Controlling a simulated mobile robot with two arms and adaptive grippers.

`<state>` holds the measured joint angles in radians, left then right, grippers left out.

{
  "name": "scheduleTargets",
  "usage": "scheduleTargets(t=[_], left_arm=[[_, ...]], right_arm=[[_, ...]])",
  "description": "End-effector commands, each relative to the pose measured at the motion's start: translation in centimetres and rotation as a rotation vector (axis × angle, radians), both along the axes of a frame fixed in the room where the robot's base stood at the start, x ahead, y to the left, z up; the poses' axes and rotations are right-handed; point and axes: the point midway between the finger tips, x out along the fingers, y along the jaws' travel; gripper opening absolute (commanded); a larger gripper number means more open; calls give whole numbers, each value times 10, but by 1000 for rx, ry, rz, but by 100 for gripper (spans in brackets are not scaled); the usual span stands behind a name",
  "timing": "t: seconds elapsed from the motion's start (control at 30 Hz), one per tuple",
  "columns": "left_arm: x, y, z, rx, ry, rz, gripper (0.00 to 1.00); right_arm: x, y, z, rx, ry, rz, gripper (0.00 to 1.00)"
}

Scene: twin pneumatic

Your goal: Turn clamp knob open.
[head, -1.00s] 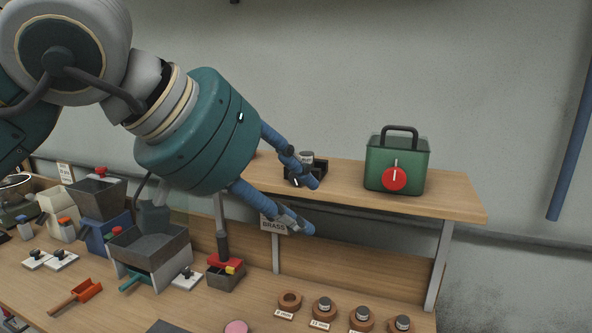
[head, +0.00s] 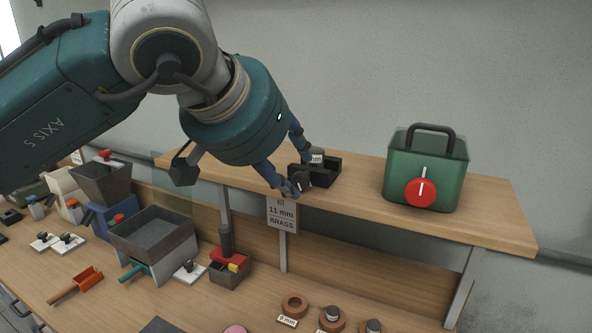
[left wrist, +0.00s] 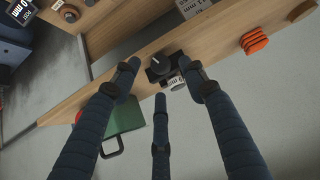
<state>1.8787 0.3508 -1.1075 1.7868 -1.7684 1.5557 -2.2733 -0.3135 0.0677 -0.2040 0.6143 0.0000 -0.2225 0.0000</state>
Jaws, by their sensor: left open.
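A small black clamp (head: 328,172) stands on the raised wooden shelf, with a dark round knob (head: 303,181) on its near side. A grey cylinder with a white label (head: 317,155) sits in the clamp. My left gripper (head: 296,170) is open, its blue fingers reaching down to the clamp and partly covering the knob. In the left wrist view the knob (left wrist: 158,66) shows a pale line and lies between and beyond the open fingertips (left wrist: 158,76). Contact cannot be told. My right gripper is not in view.
A green box with a black handle and red dial (head: 427,172) stands right of the clamp on the shelf. An 11 mm brass sign (head: 282,214) stands below the shelf edge. Hoppers, a red scoop (head: 78,286) and labelled rings (head: 295,305) crowd the lower bench.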

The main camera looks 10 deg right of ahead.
Motion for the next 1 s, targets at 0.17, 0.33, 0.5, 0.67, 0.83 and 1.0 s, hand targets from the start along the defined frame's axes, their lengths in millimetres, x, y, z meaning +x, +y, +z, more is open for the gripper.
scheduleTargets(t=[0.17, 0.33, 0.5, 0.67, 0.83, 1.0], left_arm=[[17, -12, -19, 0, 4, -1, 43], [25, -17, -30, -1, 2, 1, 43], [27, -18, -33, -2, 1, 1, 43], [27, -18, -33, -2, 1, 1, 41], [27, -18, -32, -1, 0, 1, 7], [27, -18, -34, -9, 9, 1, 0]], right_arm=[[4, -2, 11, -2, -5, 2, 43], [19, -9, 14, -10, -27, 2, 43], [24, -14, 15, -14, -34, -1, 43], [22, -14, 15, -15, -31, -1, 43], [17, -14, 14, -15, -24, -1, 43], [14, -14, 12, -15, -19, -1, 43]])
